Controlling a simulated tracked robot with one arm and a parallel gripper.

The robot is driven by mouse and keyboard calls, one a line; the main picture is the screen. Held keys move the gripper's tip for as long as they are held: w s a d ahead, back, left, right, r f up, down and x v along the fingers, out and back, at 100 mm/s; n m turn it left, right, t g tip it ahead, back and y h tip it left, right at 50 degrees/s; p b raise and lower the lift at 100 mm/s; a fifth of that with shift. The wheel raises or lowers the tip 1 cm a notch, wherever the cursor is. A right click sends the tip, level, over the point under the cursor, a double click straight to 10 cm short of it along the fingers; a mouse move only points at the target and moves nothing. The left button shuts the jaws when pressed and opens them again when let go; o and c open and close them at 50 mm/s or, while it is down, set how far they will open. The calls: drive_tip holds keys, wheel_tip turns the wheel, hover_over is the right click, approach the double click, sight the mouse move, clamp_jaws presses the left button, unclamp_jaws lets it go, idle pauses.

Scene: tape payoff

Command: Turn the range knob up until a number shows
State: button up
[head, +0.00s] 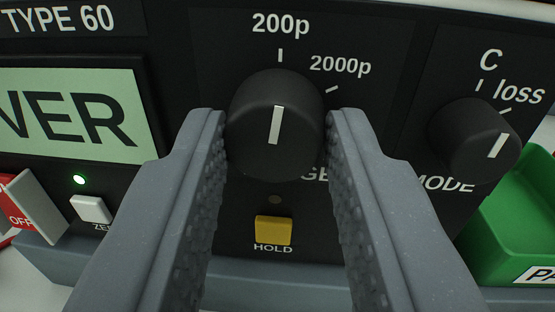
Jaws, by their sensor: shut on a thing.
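The range knob (260,150) is a round black knob with a white pointer line, in the middle of the head view. Its pointer stands nearly upright, toward the 200p mark; the 2000p mark is up and to the right. My gripper (276,125) is shut on the range knob, one grey ribbed finger at each side. The display (90,145) at the left is lit pale green and shows "VER" in dark letters; its left end is cut off by the picture edge. Part of the range lettering is hidden behind my right finger.
A yellow HOLD button (273,230) sits below the range knob. A white button (91,209), a green lamp (79,180) and a red-and-white power switch (38,205) are at lower left. A green bin (510,215) stands at right.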

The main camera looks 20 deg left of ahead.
drive_tip(key=m+p, duration=0.4)
drive_tip(key=p, duration=0.1)
drive_tip(key=shift+r+m+p, duration=0.2)
drive_tip(key=shift+m+p, duration=0.1)
drive_tip(key=shift+p, duration=0.05)
drive_tip(key=m+p, duration=0.2)
drive_tip(key=m, duration=0.1)
drive_tip(key=shift+d+m+t+p, duration=0.1)
drive_tip(key=shift+m+t+p, duration=0.2)
drive_tip(key=shift+t+p, duration=0.1)
drive_tip(key=shift+f+m+h+p, duration=0.2)
drive_tip(key=shift+m+h+p, duration=0.25)
drive_tip(key=shift+m, duration=1.05)
drive_tip(key=o, duration=1)
drive_tip(key=shift+c, duration=0.2)
drive_tip(key=shift+f, duration=0.1)
drive_tip(key=shift+s+y, duration=0.15)
drive_tip(key=shift+y, duration=0.1)
